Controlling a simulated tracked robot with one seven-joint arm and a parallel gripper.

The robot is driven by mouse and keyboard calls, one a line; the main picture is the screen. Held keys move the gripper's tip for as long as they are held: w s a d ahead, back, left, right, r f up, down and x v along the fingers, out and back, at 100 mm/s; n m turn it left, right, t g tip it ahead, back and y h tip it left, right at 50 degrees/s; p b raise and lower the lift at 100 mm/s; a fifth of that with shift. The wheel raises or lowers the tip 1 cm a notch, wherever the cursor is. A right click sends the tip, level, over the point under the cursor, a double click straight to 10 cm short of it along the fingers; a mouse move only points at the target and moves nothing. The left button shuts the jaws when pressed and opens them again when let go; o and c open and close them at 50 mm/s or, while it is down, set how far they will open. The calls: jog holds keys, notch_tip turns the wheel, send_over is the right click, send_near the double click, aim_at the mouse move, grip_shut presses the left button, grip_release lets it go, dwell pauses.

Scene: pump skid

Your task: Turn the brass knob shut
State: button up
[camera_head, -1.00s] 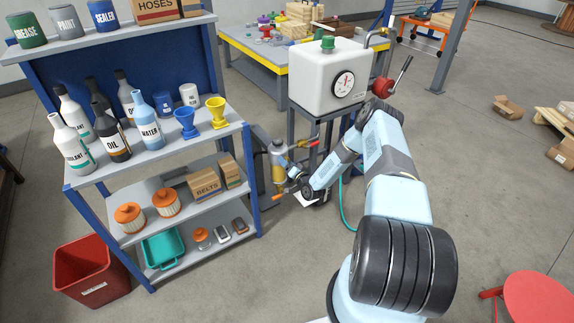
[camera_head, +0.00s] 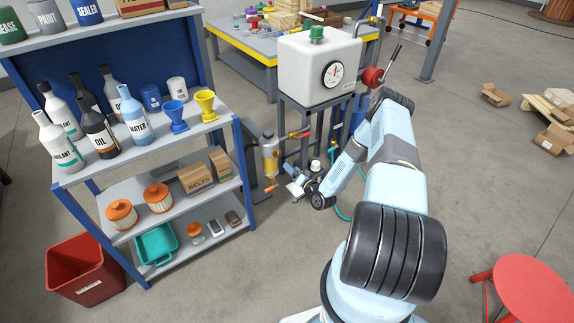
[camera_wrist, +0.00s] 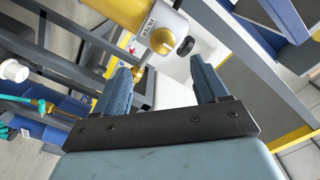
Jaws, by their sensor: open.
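A brass knob (camera_wrist: 186,46) sits on the end of a grey labelled fitting (camera_wrist: 166,28) in the wrist view. The fitting joins a yellow cylinder (camera_wrist: 118,12). My gripper (camera_wrist: 160,66) is open and empty, with both blue fingers pointing toward the fitting. The knob lies beyond the fingertips, nearer the right one, with no contact visible. A smaller brass piece (camera_wrist: 141,70) shows beside the left fingertip; I cannot tell if they touch. In the head view my gripper (camera_head: 294,187) is small and low, just right of and below an amber-bowled cylinder (camera_head: 270,158); the knob is not clear there.
A loaded shelf rack (camera_head: 190,222) stands close on the left. A white tank (camera_head: 318,66) on a dark stand is behind my gripper. Pipes and a teal hose (camera_wrist: 40,106) lie left in the wrist view. A red stool (camera_head: 530,292) is at lower right.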

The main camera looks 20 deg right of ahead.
jog(key=shift+v, duration=1)
